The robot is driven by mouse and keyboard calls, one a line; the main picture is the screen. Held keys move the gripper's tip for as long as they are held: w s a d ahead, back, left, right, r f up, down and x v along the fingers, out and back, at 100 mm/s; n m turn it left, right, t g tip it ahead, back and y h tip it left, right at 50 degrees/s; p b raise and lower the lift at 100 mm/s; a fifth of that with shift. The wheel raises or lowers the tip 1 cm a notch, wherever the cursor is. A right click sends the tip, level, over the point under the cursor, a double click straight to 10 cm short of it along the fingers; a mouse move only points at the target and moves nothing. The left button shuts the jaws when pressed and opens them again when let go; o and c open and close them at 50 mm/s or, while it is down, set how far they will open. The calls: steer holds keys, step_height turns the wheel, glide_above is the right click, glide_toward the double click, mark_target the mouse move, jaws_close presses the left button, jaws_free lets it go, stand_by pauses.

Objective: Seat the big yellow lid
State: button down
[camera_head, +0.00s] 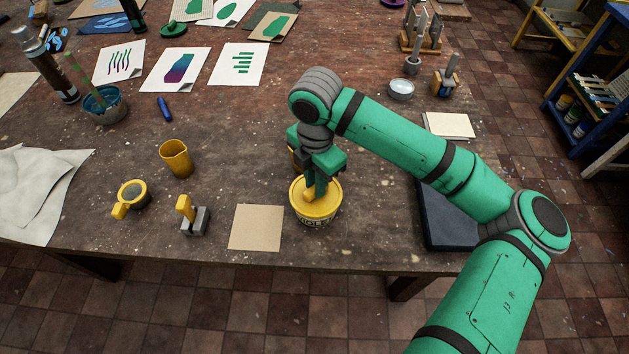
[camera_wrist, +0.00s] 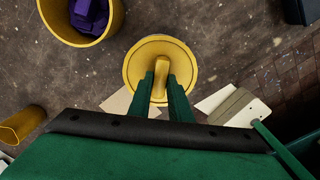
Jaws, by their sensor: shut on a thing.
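The big yellow lid (camera_head: 330,193) is round, with a raised yellow grip bar on top. It also shows in the wrist view (camera_wrist: 138,64). My gripper (camera_head: 315,190) points down and is shut on the bar, with one green finger on each side (camera_wrist: 161,82). A round tub with a pale lettered band (camera_head: 315,222) shows directly under the lid in the head view. The lid looks close to level. Its underside and the tub's rim are hidden, so I cannot tell whether it is fully seated.
An open yellow container with purple contents (camera_wrist: 115,25) stands near the lid, mostly hidden in the head view. A tan card (camera_head: 255,228), a grey block with yellow handle (camera_head: 194,217) and a yellow cup (camera_head: 176,159) lie left. A dark mat (camera_head: 448,222) lies right.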

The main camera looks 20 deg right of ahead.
steer(key=shift+f, duration=0.3)
steer(key=shift+f, duration=0.75)
steer(key=c, duration=1.2)
jaws_free()
steer(key=shift+r, duration=4.05)
steer(key=shift+w, duration=0.1)
